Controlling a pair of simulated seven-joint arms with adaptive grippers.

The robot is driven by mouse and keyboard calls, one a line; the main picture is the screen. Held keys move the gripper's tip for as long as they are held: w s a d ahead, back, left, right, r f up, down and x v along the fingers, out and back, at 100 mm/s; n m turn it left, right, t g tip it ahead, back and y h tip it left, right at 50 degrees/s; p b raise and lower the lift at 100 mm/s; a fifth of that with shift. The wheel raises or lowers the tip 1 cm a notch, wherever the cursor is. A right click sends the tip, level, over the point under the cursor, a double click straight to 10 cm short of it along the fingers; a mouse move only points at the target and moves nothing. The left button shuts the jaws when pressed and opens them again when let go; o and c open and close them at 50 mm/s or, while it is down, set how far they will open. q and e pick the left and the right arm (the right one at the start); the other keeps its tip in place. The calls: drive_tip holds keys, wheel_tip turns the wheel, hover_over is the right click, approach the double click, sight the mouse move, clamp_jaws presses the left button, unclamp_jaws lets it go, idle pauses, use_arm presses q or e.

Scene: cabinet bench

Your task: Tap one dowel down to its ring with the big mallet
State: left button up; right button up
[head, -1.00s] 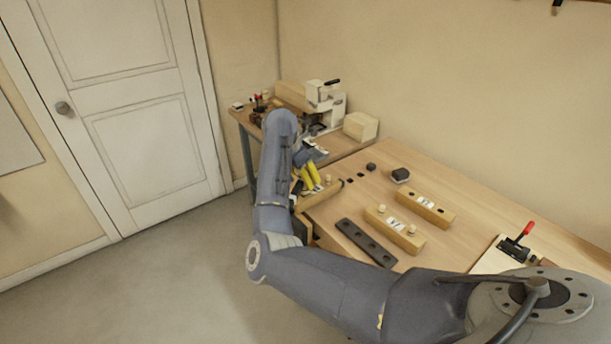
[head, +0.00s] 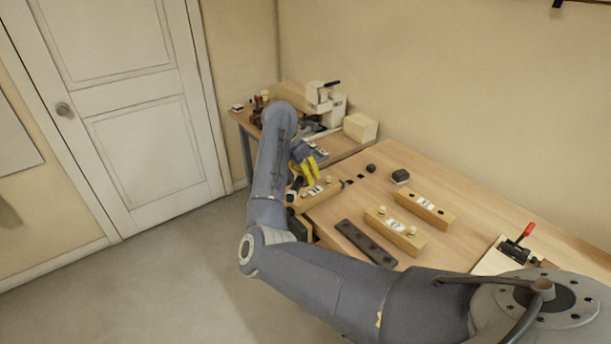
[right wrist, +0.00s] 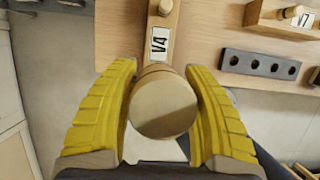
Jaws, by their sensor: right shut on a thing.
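My right gripper (head: 311,173) is over the bench's far left end, its yellow fingers pointing down. In the right wrist view the gripper (right wrist: 166,110) is shut on a pale round wooden piece, apparently the mallet (right wrist: 165,108), with its round face towards the camera. A wooden block marked V4 (right wrist: 158,50) lies beyond it with a dowel (right wrist: 163,8) standing in it. In the head view this block (head: 322,191) lies just below the fingers. Whether mallet and dowel touch is not clear. Rings are too small to make out. My left gripper is not in view.
A V7 block (head: 390,232) with two dowels, another labelled block (head: 425,208) with dark holes and a dark holed strip (head: 365,243) lie to the right. A red-handled clamp (head: 515,243) is farther right. A side bench with a machine (head: 330,103) stands behind.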

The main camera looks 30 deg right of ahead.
drive_tip(key=shift+f, duration=1.5)
drive_tip(key=shift+r, duration=1.05)
drive_tip(key=shift+r, duration=0.25)
